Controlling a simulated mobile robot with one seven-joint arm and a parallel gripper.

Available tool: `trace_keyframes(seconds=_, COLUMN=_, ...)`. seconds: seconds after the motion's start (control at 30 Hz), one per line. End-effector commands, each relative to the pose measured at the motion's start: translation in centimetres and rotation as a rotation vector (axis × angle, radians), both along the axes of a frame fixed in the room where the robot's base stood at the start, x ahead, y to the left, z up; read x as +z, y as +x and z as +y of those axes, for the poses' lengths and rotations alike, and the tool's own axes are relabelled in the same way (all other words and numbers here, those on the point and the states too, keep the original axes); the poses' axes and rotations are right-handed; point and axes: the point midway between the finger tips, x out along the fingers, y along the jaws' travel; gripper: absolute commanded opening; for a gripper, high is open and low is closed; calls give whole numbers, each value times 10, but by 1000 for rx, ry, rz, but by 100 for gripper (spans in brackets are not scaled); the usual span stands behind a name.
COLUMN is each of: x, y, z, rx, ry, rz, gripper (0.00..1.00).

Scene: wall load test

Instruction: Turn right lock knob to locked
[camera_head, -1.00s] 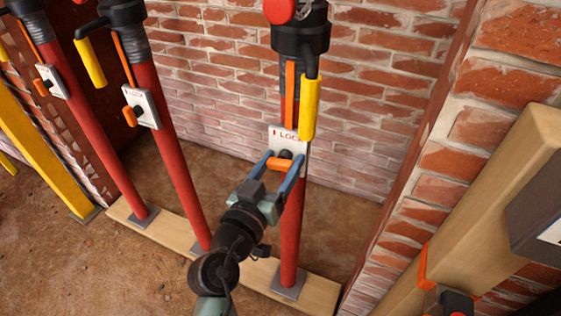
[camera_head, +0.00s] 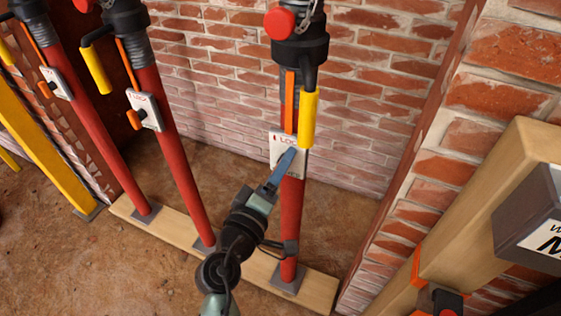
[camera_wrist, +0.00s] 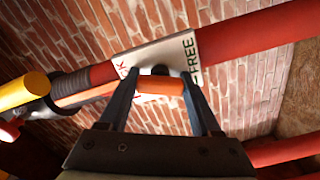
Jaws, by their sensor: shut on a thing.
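The right red prop (camera_head: 291,225) stands upright on the plank and carries a white plate (camera_head: 276,142) marked LOCK. In the wrist view the plate (camera_wrist: 177,54) also shows FREE at its right end and part of LOCK at its left. The right lock knob, an orange bar (camera_wrist: 160,86), sits on the plate between my gripper's two fingers (camera_wrist: 160,92), one at each end. The bar lies roughly along the prop. In the head view my gripper (camera_head: 287,160) covers the plate's lower part and hides the knob.
A yellow handle (camera_head: 309,118) hangs close above and right of my gripper. Two more red props (camera_head: 178,175) with similar plates stand to the left. A wooden beam (camera_head: 470,220) stands at the right. Brick wall is behind.

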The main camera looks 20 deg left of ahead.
Motion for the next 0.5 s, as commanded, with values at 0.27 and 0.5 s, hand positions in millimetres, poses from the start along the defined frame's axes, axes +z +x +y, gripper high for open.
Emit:
trace_keyframes(seconds=0.27, x=1, y=0, z=0, rx=0, ry=-228, rz=10, gripper=9)
trace_keyframes(seconds=0.5, x=0, y=0, z=0, rx=1, ry=-359, rz=14, gripper=9)
